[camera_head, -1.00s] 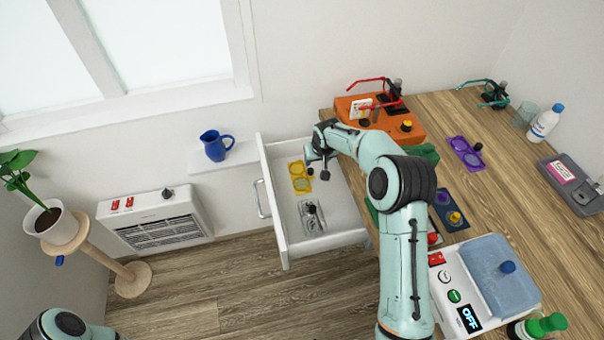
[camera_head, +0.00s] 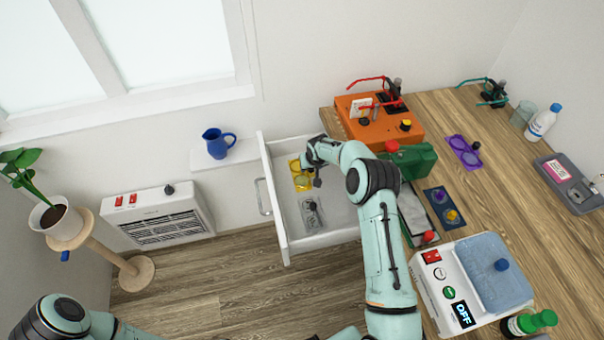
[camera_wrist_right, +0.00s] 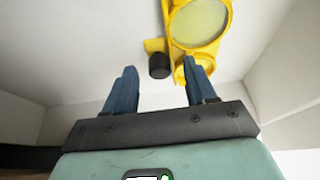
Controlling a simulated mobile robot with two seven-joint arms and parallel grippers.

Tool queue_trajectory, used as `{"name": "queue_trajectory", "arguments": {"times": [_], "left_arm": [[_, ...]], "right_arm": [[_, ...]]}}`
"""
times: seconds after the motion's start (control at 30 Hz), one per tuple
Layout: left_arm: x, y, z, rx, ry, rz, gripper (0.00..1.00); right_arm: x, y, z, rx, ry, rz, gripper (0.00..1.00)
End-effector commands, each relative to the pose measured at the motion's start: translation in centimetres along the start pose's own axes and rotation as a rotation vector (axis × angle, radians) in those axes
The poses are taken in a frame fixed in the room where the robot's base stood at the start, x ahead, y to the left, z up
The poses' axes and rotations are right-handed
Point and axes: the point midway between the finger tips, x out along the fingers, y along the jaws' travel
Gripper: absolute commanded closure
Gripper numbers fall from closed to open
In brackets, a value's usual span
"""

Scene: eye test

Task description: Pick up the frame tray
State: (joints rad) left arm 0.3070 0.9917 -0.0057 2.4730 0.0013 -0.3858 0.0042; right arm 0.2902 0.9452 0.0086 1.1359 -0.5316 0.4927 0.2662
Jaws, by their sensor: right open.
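A yellow tray with round lens-like discs (camera_head: 303,184) lies in the open white drawer. In the right wrist view the yellow tray (camera_wrist_right: 207,44) is just beyond my fingertips, with a black knob (camera_wrist_right: 158,66) at its side. A similar grey tray (camera_head: 309,222) lies nearer the drawer's front in the picture. I cannot tell which of these is the frame tray. My right gripper (camera_wrist_right: 160,72) is open and empty, pointing at the yellow tray's near end. In the head view my right wrist partly hides that tray. My left gripper is out of view.
On the wooden table stand an orange box (camera_head: 372,128), a green case (camera_head: 412,160), a purple tray (camera_head: 464,150), a navy tray (camera_head: 440,219) and a white device with blue lid (camera_head: 440,297).

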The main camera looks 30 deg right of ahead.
Motion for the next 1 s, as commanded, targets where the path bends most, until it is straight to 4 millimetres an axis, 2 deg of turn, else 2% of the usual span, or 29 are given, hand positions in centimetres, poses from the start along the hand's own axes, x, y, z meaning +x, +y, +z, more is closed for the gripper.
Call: {"name": "queue_trajectory", "arguments": {"times": [0.07,0.23,0.27,0.67,0.87,1.0], "left_arm": [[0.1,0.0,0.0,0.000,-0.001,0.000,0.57],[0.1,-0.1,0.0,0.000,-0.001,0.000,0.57],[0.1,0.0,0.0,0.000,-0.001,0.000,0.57],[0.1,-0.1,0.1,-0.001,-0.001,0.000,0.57],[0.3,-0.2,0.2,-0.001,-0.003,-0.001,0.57],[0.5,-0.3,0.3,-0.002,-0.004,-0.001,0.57]], "right_arm": [[0.0,0.0,0.1,0.000,-0.001,0.000,0.44],[0.0,0.0,0.1,0.000,-0.001,0.000,0.96],[0.0,0.0,0.1,0.000,-0.001,0.000,1.00],[-0.5,0.0,-0.2,0.001,0.002,0.000,1.00],[-2.9,-0.1,-1.2,0.000,0.004,-0.001,1.00],[-6.2,0.0,-2.6,0.001,0.007,-0.001,1.00]]}}
